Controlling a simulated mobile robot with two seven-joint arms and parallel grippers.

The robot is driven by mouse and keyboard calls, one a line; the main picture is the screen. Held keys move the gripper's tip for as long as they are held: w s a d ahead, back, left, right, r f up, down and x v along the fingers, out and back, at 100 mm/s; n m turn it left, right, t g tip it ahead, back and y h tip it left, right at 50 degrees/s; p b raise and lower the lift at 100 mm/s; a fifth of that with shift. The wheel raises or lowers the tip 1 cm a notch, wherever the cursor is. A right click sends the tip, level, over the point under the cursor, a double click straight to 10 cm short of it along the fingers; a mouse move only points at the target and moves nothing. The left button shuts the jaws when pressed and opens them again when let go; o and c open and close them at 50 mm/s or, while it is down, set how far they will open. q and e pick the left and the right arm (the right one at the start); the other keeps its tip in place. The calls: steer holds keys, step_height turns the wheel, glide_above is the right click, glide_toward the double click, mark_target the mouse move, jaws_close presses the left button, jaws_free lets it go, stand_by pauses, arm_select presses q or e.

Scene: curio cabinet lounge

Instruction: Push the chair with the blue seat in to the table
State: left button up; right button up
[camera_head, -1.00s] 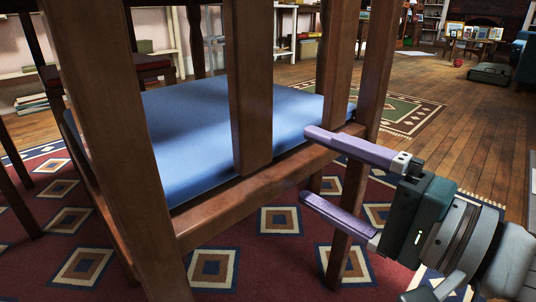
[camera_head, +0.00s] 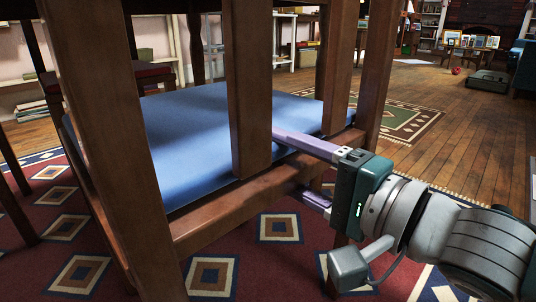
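The chair with the blue seat (camera_head: 185,135) fills the left and middle of the head view, its wooden back slats (camera_head: 247,95) nearest me. My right gripper (camera_head: 287,163) reaches in from the right at the rear seat rail (camera_head: 240,200). Its purple fingers are apart, the upper one above the rail over the seat edge, the lower one below the rail. The lower fingertip is partly hidden; I cannot tell whether either finger touches the chair. The table is not clearly visible behind the chair. My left gripper is not in view.
A chair with a dark red seat (camera_head: 150,72) stands beyond on the left. A patterned red rug (camera_head: 255,265) lies under the blue-seated chair. Open wooden floor (camera_head: 475,130) and a green rug (camera_head: 395,125) lie to the right. A low dark object (camera_head: 490,80) sits farther back.

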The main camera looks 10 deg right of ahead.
steer(key=shift+r, duration=0.15)
jaws_close()
stand_by(0.4)
steer(key=shift+f, duration=0.2)
steer(key=shift+f, duration=0.1)
